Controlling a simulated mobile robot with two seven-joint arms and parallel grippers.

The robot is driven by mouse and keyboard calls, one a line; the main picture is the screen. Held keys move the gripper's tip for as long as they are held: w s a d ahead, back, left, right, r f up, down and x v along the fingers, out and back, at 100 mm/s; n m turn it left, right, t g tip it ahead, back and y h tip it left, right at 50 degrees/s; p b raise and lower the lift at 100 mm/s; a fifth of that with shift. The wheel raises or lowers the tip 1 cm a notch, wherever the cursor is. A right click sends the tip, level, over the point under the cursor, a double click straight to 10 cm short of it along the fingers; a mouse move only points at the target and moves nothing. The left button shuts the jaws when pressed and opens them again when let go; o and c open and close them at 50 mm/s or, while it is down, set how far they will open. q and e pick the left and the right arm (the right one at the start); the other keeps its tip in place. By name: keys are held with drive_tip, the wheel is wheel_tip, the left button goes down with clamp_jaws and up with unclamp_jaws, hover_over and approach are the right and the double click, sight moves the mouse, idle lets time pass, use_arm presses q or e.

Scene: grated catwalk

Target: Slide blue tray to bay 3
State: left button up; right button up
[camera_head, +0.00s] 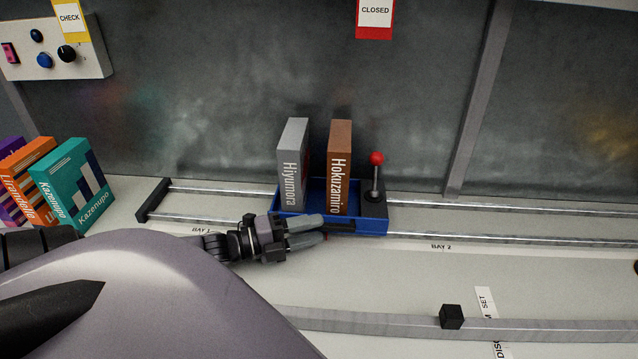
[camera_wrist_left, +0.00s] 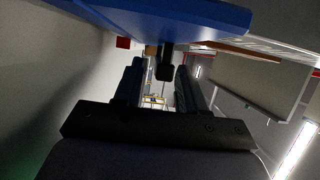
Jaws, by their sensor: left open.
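The blue tray (camera_head: 372,226) sits on two metal rails, between the BAY 1 label (camera_head: 201,230) and the BAY 2 label (camera_head: 441,247). It carries a grey book, a brown book and a red-knobbed lever. A dark handle (camera_head: 340,227) is on its front. My left gripper (camera_head: 319,229) is open at the tray's front, pointing right along it. In the left wrist view, the tray's blue underside (camera_wrist_left: 190,17) is above, and a black handle part (camera_wrist_left: 166,71) shows between the open fingers (camera_wrist_left: 156,80); contact cannot be told. My right gripper is out of view. No bay 3 label shows.
The rails (camera_head: 520,239) run on clear to the right; a black end stop (camera_head: 153,200) closes their left end. Several books (camera_head: 72,185) stand at the left. A lower bar (camera_head: 550,327) carries a black block (camera_head: 452,316). A metal wall stands behind.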

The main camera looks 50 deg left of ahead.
use_arm(q)
drive_tip(key=shift+x, duration=1.1)
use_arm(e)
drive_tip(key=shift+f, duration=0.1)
use_arm(q)
clamp_jaws()
